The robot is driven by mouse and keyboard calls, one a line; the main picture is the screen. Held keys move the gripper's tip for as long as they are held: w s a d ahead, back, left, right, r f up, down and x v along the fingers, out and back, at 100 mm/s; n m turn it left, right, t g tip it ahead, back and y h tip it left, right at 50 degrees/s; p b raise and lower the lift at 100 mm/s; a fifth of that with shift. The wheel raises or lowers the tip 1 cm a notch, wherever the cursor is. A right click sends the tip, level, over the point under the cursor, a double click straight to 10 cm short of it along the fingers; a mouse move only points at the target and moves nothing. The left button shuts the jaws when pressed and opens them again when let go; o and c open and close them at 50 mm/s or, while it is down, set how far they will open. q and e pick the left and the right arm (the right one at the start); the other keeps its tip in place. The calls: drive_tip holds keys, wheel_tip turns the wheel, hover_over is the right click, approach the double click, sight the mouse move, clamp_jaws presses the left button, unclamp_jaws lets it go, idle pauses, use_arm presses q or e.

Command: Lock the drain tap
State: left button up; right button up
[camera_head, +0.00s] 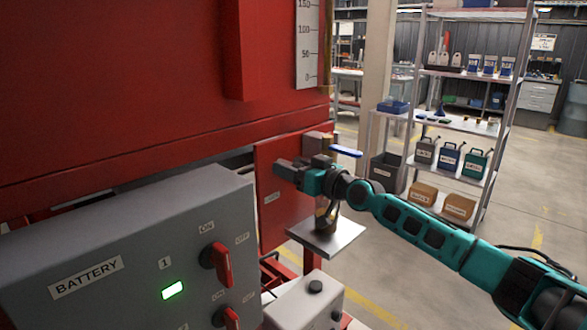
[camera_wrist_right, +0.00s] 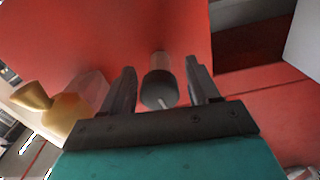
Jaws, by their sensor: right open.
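The drain tap shows in the head view as a blue lever handle (camera_head: 346,151) beside the red panel (camera_head: 268,224). A brass-coloured part (camera_head: 324,212) shows below my right wrist, above a small metal plate. My right gripper (camera_head: 284,171) points left at the red panel, below and left of the blue lever. In the right wrist view its two fingers (camera_wrist_right: 163,88) are apart. A grey cylindrical piece (camera_wrist_right: 159,87) lies between them in the picture; I cannot tell whether they touch it. A brass-coloured fitting (camera_wrist_right: 62,108) is outside the fingers on the left. My left gripper is not in view.
A grey battery box (camera_head: 120,235) with red switches (camera_head: 221,264) fills the lower left. The metal plate (camera_head: 327,238) juts out under my wrist. A shelf rack (camera_head: 455,125) stands farther back. The floor (camera_head: 385,260) to the right is mostly open.

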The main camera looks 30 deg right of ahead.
drive_tip(key=shift+c, duration=0.2)
drive_tip(key=c, duration=1)
drive_tip(key=shift+m+b, duration=0.5)
drive_tip(key=shift+m, duration=0.5)
drive_tip(key=o, duration=1)
drive_tip(key=shift+o, duration=0.2)
drive_tip(key=shift+s, duration=0.1)
